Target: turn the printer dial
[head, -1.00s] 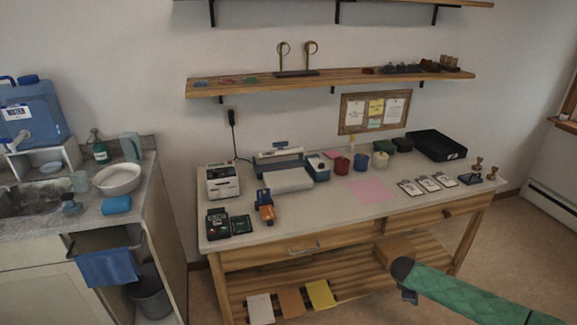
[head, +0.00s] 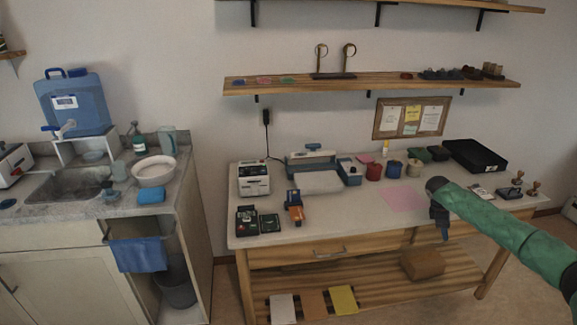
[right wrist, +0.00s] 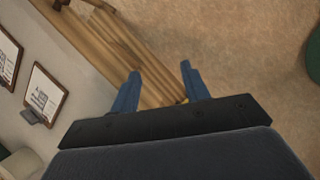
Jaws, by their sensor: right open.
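A white boxy machine with a dark front panel (head: 253,181), which looks like the printer, stands at the back left of the worktable (head: 330,222). Its dial is too small to make out. My right gripper (head: 440,230) is near the table's front right edge, far to the right of the machine. In the right wrist view its two blue fingers (right wrist: 159,88) are apart with nothing between them. The machine does not show in the right wrist view. My left gripper is not in view.
A blue and white press-like device (head: 315,176) stands beside the machine. A black device (head: 246,220) and an orange-and-blue item (head: 295,207) lie in front. Red and blue cups (head: 373,172) stand farther right. A shelf (head: 370,87) hangs above. The table's front middle is clear.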

